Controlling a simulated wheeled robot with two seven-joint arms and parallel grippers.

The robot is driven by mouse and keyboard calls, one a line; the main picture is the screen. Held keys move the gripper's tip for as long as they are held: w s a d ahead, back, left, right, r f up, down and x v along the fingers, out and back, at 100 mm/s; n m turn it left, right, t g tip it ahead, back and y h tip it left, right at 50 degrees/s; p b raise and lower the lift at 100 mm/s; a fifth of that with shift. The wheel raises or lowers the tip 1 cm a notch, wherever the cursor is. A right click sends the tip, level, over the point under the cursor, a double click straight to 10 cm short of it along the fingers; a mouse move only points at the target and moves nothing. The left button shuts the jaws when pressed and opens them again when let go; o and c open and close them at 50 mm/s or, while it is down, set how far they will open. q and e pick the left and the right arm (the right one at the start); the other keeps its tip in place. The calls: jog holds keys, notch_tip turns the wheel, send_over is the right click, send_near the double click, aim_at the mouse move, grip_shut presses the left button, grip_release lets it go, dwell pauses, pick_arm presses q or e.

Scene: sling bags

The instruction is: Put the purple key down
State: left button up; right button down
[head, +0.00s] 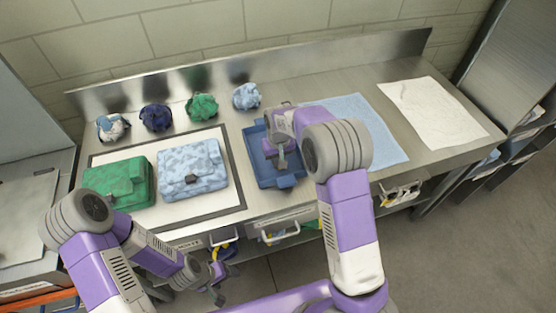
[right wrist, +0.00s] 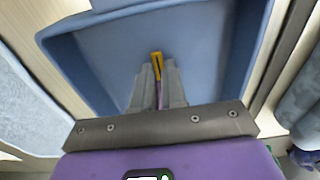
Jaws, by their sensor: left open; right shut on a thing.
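My right gripper (head: 282,158) is over the blue tray (head: 263,170) in the head view. In the right wrist view its fingers (right wrist: 159,90) are shut on a narrow thing, taken as the purple key (right wrist: 158,93), with a purple strip between the fingers and a yellow part (right wrist: 157,60) beyond the tips. The tray floor lies behind it. I cannot tell whether the key touches the tray. In the head view the key cannot be made out. My left gripper (head: 220,285) is open and low, in front of the counter.
A green bag (head: 118,182) and a light blue bag (head: 192,168) lie on a framed white board left of the tray. Several crumpled cloth bundles (head: 202,106) stand behind. A blue cloth (head: 375,130) and a white cloth (head: 435,110) lie to the right.

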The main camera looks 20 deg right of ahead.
jog(key=shift+s+f, duration=0.3)
jog(key=shift+f, duration=0.3)
jog(key=c, duration=1.2)
grip_release()
jog(key=shift+r, duration=0.35)
notch_tip(320, 180, up, 13)
jog(key=p, duration=0.2)
jog(key=shift+f+p, duration=0.15)
jog(key=shift+p, duration=0.15)
